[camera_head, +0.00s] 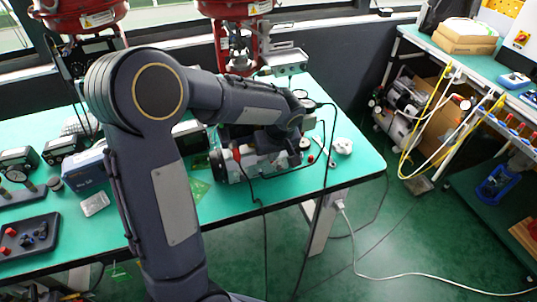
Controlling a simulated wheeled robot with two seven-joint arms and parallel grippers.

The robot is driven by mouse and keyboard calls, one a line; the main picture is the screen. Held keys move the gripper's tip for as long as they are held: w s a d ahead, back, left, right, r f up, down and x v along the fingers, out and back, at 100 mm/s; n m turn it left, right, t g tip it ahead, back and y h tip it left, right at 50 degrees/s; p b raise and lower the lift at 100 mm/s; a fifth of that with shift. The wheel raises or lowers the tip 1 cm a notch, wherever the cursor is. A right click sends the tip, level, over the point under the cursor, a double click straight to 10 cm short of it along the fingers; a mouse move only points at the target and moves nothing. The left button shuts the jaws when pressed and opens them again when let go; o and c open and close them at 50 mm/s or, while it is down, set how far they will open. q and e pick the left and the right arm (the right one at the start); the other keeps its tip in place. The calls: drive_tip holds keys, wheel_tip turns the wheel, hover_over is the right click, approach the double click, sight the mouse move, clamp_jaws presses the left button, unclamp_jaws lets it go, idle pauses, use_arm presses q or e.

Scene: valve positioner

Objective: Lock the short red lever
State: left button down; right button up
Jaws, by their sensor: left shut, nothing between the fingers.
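A small red lever (237,154) stands at the left part of a grey and black valve device (262,168) on the green table. My left arm comes up from below and reaches right over the device. My left gripper (262,143) is shut and empty, low over the top of the device, to the right of the red lever. It is small and dark against the device, so I cannot tell whether it touches anything. My arm hides part of the device and of the table behind it. My right gripper is not in view.
Two red actuators (82,12) stand at the back of the table (355,170). Black gauges (18,160), a blue box (85,168) and a black tray (28,238) lie at the left. Black cables hang over the front edge.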

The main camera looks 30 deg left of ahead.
use_arm(q)
drive_tip(key=shift+s+a, duration=0.1)
drive_tip(key=shift+s+a+r, duration=0.25)
drive_tip(key=shift+s+a, duration=0.15)
drive_tip(key=shift+s, duration=0.1)
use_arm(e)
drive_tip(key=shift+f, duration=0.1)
use_arm(q)
drive_tip(key=shift+r, duration=0.1)
drive_tip(key=s+a+p+v, duration=0.1)
drive_tip(key=a+p+v, duration=0.1)
drive_tip(key=v, duration=1.1)
drive_tip(key=shift+s+a+r, duration=0.2)
drive_tip(key=shift+r, duration=0.15)
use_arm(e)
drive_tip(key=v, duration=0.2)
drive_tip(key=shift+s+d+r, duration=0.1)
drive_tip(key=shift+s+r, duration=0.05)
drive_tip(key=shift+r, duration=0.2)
